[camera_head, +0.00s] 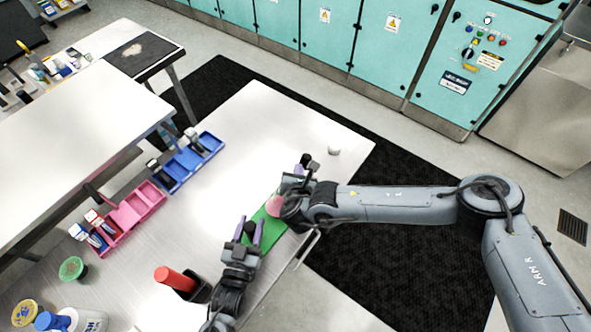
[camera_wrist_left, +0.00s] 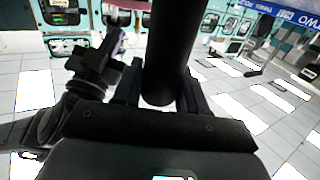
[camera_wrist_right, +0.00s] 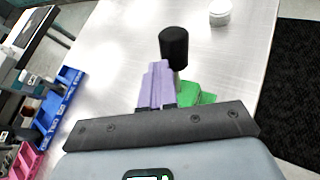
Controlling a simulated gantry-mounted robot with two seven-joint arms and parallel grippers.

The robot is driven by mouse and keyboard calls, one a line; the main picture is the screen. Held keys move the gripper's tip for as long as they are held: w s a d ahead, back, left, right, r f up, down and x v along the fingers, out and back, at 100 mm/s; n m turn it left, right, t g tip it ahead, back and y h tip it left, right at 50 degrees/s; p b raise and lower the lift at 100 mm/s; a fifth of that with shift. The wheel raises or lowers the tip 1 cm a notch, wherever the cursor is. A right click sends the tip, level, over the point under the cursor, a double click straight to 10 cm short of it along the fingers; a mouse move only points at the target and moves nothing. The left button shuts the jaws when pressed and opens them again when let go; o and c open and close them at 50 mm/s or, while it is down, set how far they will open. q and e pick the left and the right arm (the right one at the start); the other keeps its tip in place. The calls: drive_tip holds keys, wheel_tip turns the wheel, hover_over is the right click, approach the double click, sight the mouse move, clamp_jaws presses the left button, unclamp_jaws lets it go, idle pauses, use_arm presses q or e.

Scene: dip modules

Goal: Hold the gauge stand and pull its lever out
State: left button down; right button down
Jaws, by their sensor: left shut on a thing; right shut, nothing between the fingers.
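The gauge stand has a green base (camera_head: 272,232) on the table's right side, with a pinkish round part (camera_head: 289,206) beside my right wrist. My left gripper (camera_head: 248,232) has its purple fingers shut on a dark upright post of the stand; the post (camera_wrist_left: 168,55) fills the middle of the left wrist view. The lever's black knob on a thin metal stem (camera_wrist_right: 173,48) stands just beyond and right of my right fingers in the right wrist view, over the green base. My right gripper (camera_wrist_right: 156,85) is shut and empty beside it. My right arm hides part of the stand.
A small white cylinder (camera_head: 334,150) stands at the table's far end. Blue bins (camera_head: 186,160) and pink bins (camera_head: 130,210) line the left edge. A red-handled item in a black holder (camera_head: 178,281) and several lidded containers stand near the front left. The middle of the table is clear.

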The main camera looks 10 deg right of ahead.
drive_tip(key=shift+w+d, duration=0.4)
drive_tip(key=shift+d, duration=0.05)
idle(0.4)
idle(0.3)
drive_tip(key=shift+s+a, duration=2)
drive_tip(key=shift+a, duration=0.1)
drive_tip(key=shift+s+a, duration=1.75)
drive_tip(key=shift+a, duration=0.05)
use_arm(q)
drive_tip(key=c, duration=0.6)
unclamp_jaws()
